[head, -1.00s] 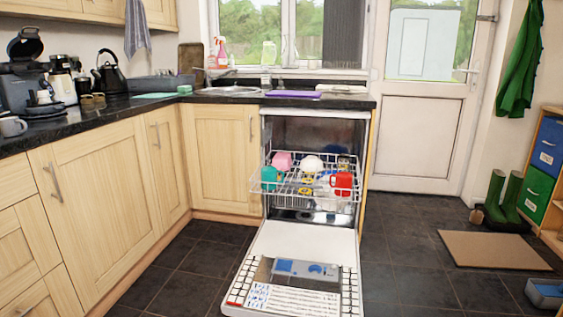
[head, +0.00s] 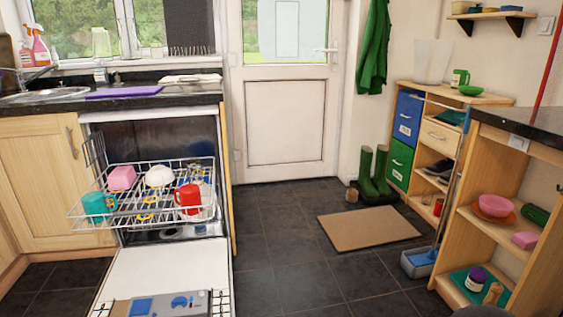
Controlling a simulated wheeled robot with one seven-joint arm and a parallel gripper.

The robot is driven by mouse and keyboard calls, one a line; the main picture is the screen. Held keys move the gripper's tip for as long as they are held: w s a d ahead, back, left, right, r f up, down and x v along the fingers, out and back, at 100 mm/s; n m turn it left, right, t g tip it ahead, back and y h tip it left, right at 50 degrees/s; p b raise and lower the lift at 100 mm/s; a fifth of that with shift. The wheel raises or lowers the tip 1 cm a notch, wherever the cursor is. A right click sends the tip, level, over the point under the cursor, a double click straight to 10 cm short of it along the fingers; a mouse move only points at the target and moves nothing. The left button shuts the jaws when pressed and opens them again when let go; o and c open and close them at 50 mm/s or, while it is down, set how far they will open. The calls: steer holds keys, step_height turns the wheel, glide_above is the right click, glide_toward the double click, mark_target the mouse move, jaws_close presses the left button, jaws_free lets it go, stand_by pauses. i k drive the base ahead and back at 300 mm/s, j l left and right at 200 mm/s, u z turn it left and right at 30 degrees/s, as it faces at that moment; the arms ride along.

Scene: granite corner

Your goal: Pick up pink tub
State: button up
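A small pink tub-like container (head: 121,178) sits in the upper rack of the open dishwasher, at its back left. A second pink block-shaped thing (head: 525,240) lies on the middle shelf of the wooden unit at the right, near a pink bowl (head: 496,205). I cannot tell for certain which is the pink tub. My gripper does not show in the head view.
The dishwasher rack (head: 150,205) is pulled out, holding a teal cup (head: 98,206), white bowl (head: 159,176) and red mug (head: 188,198). Its door (head: 165,268) lies open low. A doormat (head: 369,228) and blue mop head (head: 418,262) are on the floor. Bare tiles lie between.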

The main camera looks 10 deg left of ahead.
mark_target(122, 177)
steer(key=i+l+z, duration=0.15)
steer(key=i, duration=0.35)
steer(key=i+l+z, duration=0.2)
steer(key=i, duration=0.3)
steer(key=i+j+u, duration=0.1)
steer(key=i+u, duration=0.75)
steer(key=i+l+u, duration=0.2)
steer(key=i+u, duration=0.2)
steer(key=i+j+u, duration=0.1)
steer(key=i+u, duration=0.25)
steer(key=u, duration=0.15)
steer(key=i+u, duration=0.45)
steer(key=i+l+u, duration=0.1)
steer(key=u, duration=0.4)
steer(key=i+l+u, duration=0.45)
steer(key=k+j, duration=0.05)
steer(key=j, duration=0.05)
